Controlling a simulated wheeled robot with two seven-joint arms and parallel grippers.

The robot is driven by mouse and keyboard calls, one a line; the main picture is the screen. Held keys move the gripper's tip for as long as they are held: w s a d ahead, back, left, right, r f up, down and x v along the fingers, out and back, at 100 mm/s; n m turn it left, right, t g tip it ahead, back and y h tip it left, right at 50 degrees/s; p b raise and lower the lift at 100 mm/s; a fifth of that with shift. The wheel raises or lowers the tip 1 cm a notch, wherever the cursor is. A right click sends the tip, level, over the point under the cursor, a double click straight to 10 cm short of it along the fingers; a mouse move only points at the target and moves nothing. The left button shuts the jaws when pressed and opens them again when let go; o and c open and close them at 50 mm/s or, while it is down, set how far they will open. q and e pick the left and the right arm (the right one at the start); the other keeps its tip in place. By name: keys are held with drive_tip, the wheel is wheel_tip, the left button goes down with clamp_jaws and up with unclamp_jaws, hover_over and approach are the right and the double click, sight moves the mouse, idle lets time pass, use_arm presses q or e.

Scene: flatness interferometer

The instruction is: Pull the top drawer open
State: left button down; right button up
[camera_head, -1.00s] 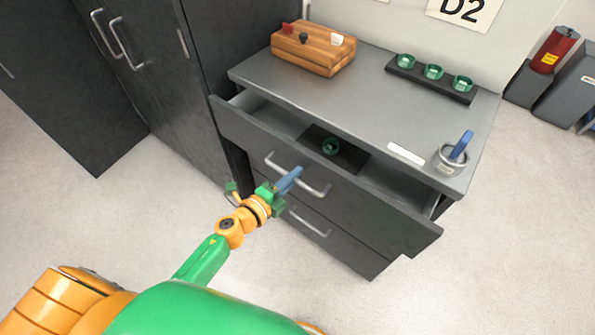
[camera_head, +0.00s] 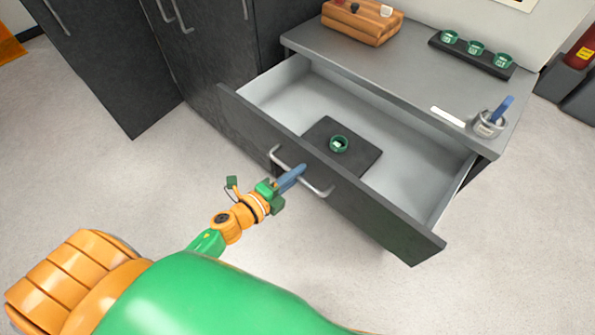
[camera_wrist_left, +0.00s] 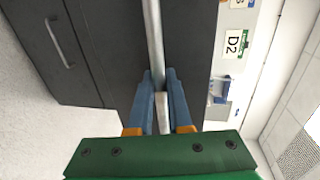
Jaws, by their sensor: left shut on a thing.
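The top drawer (camera_head: 330,175) of the grey cabinet stands well open, its pale inside in view. A dark mat (camera_head: 358,161) lies in it with a green ring-like piece (camera_head: 339,144) on top. My left gripper (camera_head: 300,169) has its blue fingers shut on the drawer's bar handle (camera_head: 318,190). In the left wrist view the handle bar (camera_wrist_left: 154,45) runs down between the two blue fingers (camera_wrist_left: 160,90). The right gripper is not in view.
On the cabinet top (camera_head: 400,82) stand a wooden block (camera_head: 360,24), a black tray (camera_head: 500,65) with green pieces, and a grey cup (camera_head: 487,125) with a blue item. Dark tall cabinets (camera_head: 200,70) stand at left. The floor in front is clear.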

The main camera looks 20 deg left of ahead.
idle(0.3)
use_arm(q)
drive_tip(key=c, duration=0.9)
unclamp_jaws()
drive_tip(key=shift+o, duration=0.2)
drive_tip(key=v, duration=0.7)
drive_tip(key=shift+b, duration=0.3)
drive_tip(key=shift+s, duration=0.1)
drive_tip(key=s+a+f+n+g+y, duration=0.1)
drive_tip(key=s+a+f+n+y, duration=0.1)
drive_tip(key=f+n, duration=0.35)
drive_tip(key=s+a+f+n+g+y, duration=0.1)
drive_tip(key=a+f+n+g+y, duration=0.15)
drive_tip(key=f, duration=0.55)
drive_tip(key=s+d+f+n+g, duration=0.1)
drive_tip(key=s+f+n+g, duration=0.4)
drive_tip(key=s+f, duration=0.4)
drive_tip(key=s+d+f+n+g, duration=0.2)
drive_tip(key=s+f+n+g, duration=0.3)
drive_tip(key=s+f, duration=0.4)
drive_tip(key=s+n+y, duration=0.1)
drive_tip(key=s, duration=0.4)
drive_tip(key=shift+d+n, duration=0.3)
drive_tip(key=shift+d, duration=0.05)
